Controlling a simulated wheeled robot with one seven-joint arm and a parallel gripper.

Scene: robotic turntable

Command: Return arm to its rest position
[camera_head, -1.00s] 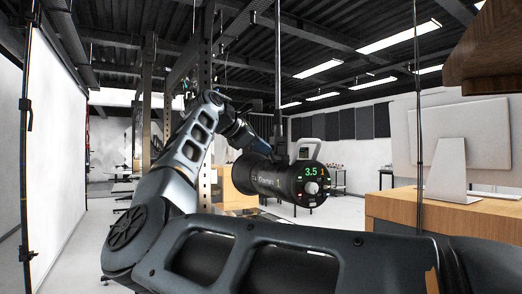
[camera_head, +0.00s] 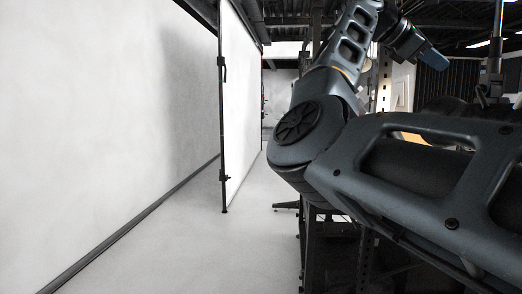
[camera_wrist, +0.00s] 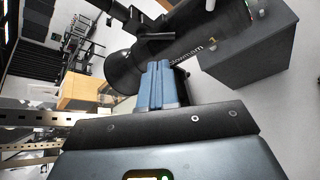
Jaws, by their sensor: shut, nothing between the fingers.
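My gripper shows in the wrist view (camera_wrist: 158,68) with its two blue fingers pressed together and nothing between them. It also shows at the upper right of the head view (camera_head: 432,58), at the end of my raised, bent arm. A black cylindrical device (camera_wrist: 190,45) with white lettering lies beyond the fingertips in the wrist view. I cannot tell the exact gap between it and the fingers. In the head view my arm covers most of the right side and hides much of what is behind it.
A white panel on a black stand (camera_head: 238,110) stands left of my arm in the head view. A white wall (camera_head: 100,110) fills the far left, with clear pale floor (camera_head: 190,250) below. A dark grey box (camera_wrist: 250,58) is at the right in the wrist view.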

